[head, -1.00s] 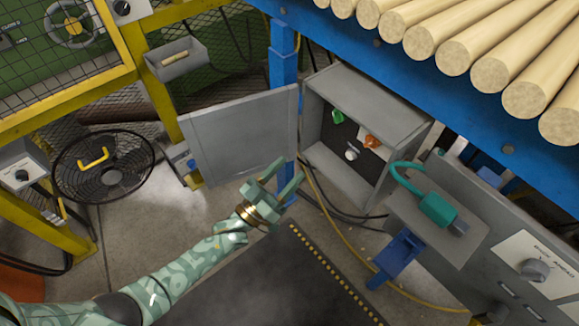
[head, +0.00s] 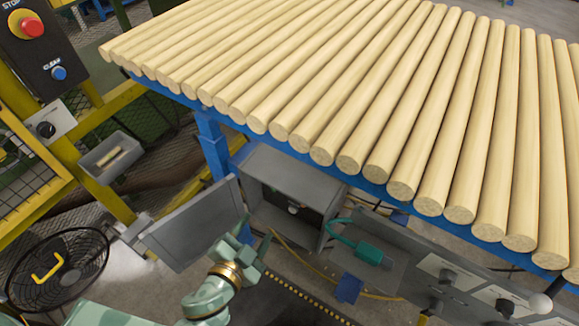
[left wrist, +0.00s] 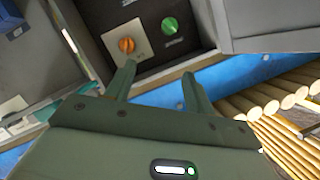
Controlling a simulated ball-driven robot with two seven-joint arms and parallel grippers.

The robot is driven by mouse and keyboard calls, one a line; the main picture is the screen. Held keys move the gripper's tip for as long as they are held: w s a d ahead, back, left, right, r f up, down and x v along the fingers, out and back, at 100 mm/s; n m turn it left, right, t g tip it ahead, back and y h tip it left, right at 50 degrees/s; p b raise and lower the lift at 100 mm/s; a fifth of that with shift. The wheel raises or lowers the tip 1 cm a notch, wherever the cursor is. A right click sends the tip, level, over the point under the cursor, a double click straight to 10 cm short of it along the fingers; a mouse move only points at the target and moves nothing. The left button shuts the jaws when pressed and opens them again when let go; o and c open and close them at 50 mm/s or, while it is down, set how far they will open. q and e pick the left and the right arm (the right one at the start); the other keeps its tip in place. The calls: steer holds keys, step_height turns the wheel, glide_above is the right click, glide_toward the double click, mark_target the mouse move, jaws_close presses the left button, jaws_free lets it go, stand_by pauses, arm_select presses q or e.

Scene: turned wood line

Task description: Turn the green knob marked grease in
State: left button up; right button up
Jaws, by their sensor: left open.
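The green knob (left wrist: 170,25) shows in the left wrist view on the dark back panel of an open grey cabinet, with small lettering beneath it that I cannot read. In the head view the cabinet (head: 290,160) stands below the log table, and its top hides the green knob. My left gripper (head: 253,240) is in front of the cabinet's open side, near its door. In the left wrist view its fingers (left wrist: 158,70) are apart and empty, pointing at the panel, short of the green knob. My right gripper is not in view.
An orange knob (left wrist: 127,45) on a pale plate sits beside the green one. The open cabinet door (head: 190,222) hangs to the left. Logs (head: 400,100) cover the blue table above.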

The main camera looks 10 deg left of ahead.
arm_select(q)
steer(key=w+f+b, duration=0.1)
steer(key=w+f, duration=0.1)
steer(key=w, duration=0.5)
steer(key=w+f+y+b, duration=0.1)
steer(key=w+f, duration=0.2)
steer(key=w, duration=0.5)
steer(key=shift+w+f, duration=0.15)
steer(key=shift+w, duration=0.15)
steer(key=c, duration=1)
